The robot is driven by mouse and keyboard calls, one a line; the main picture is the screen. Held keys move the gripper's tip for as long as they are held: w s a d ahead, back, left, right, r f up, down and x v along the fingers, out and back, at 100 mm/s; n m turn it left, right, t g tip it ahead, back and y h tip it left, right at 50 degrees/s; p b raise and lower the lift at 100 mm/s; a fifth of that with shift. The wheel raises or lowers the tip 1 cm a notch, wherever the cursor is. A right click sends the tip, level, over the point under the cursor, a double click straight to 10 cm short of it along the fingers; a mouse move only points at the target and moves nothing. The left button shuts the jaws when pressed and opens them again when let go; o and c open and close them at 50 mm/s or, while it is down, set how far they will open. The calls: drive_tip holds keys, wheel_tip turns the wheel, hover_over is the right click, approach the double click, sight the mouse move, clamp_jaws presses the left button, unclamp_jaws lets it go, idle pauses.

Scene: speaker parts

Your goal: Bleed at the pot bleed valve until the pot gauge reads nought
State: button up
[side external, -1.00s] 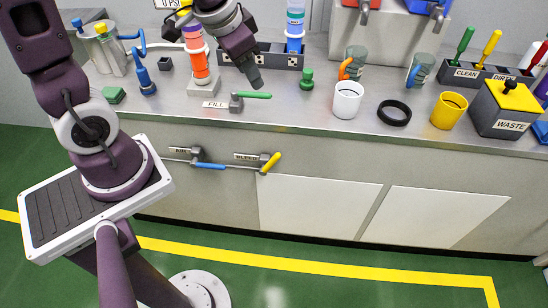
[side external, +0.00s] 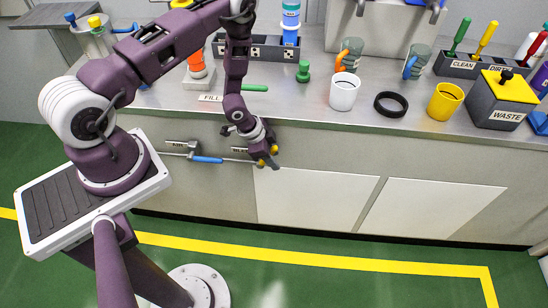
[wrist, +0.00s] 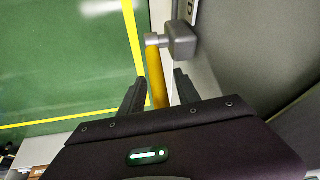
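The yellow valve handle (wrist: 156,76) hangs from a grey valve body (wrist: 183,42) on the bench's front. In the side view only bits of yellow (side external: 274,149) show past my gripper (side external: 267,164). A label beside that valve is mostly covered and cannot be read. In the wrist view my gripper (wrist: 160,92) is open, with the yellow handle between its two dark fingers and a visible gap on each side. I cannot make out a pot gauge or its reading in these frames.
A blue-handled valve (side external: 207,159) sits left of my gripper on the same front pipe. A green handle (side external: 255,88) lies on the bench top above. A white cup (side external: 344,93), black ring (side external: 391,104) and yellow cup (side external: 445,103) stand to the right. The floor in front is clear.

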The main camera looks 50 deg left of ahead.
drive_tip(key=shift+w+f, duration=0.15)
drive_tip(key=shift+f, duration=0.25)
drive_tip(key=shift+c, duration=0.2)
clamp_jaws()
idle(1.0)
